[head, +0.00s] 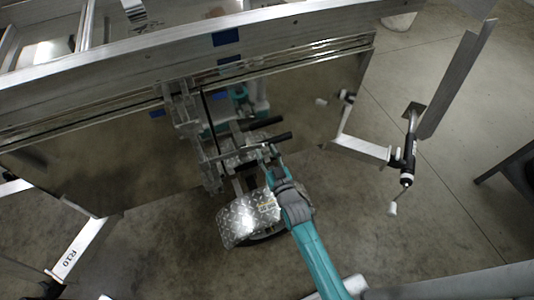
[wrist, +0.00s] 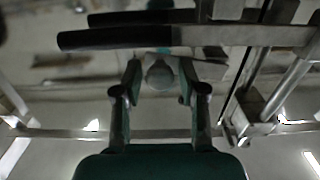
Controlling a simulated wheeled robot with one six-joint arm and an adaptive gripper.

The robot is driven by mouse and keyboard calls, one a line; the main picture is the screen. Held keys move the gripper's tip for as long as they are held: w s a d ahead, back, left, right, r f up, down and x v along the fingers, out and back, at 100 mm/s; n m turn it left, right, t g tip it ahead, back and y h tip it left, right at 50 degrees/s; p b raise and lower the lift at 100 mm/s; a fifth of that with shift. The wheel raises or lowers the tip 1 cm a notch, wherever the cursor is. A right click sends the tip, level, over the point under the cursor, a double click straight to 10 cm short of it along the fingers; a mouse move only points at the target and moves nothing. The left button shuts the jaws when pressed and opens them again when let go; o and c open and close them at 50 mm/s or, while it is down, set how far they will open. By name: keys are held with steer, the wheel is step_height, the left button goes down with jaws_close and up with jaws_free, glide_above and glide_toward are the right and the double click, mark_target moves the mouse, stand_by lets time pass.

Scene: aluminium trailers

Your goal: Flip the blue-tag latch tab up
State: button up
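A lever with a black grip (head: 280,137) sticks out to the right from the metal latch hardware (head: 207,140) on the trailer side. It also crosses the top of the wrist view (wrist: 115,38), with a second black bar (wrist: 150,17) behind it, possibly its reflection. Blue tags (head: 226,38) show on the aluminium rail; I cannot tell which tag belongs to the lever. My gripper (head: 268,160) is just below the lever, partly hidden in the head view. In the wrist view its two fingers (wrist: 162,80) stand apart with nothing clearly held, their tips near the lever's lower side.
The shiny trailer panel (head: 300,100) mirrors the surroundings. A diamond-plate fender (head: 248,217) sits close left of my arm. A crank jack (head: 408,160) stands to the right on a bracket. Bare concrete floor (head: 440,240) lies at the lower right.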

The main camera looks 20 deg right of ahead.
jaws_close()
steer(key=shift+r+n, duration=0.55)
steer(key=shift+n, duration=0.35)
steer(key=shift+r+n, duration=0.55)
steer(key=shift+n, duration=0.35)
steer(key=shift+o, duration=2.4)
jaws_free()
steer(key=shift+s, duration=0.1)
steer(key=s, duration=1.1)
steer(key=shift+s, duration=0.4)
